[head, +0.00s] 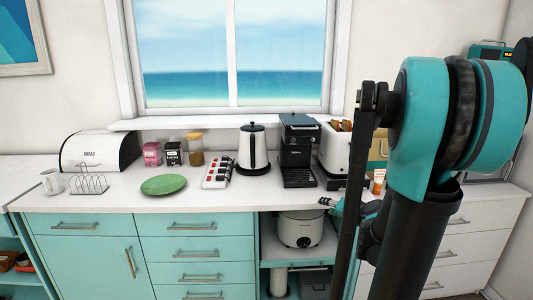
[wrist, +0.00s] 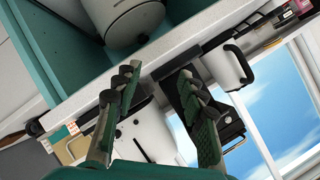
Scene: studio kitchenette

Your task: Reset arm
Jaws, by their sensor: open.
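My gripper (head: 330,203) is in front of the counter's front edge, right of centre, in the head view. My teal and black arm fills the right side there and hides part of the counter and drawers. In the wrist view my gripper (wrist: 158,77) shows two separated dark green fingers with black ridged tips. It is open, with nothing between the fingers. The counter edge (wrist: 170,48) lies behind the fingertips in that tilted view.
A white cooker (head: 301,231) stands on the open shelf below the counter. On the counter are a toaster (head: 335,150) with bread, a coffee machine (head: 299,152), a kettle (head: 253,152), a power strip (head: 217,173) and a green plate (head: 163,185).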

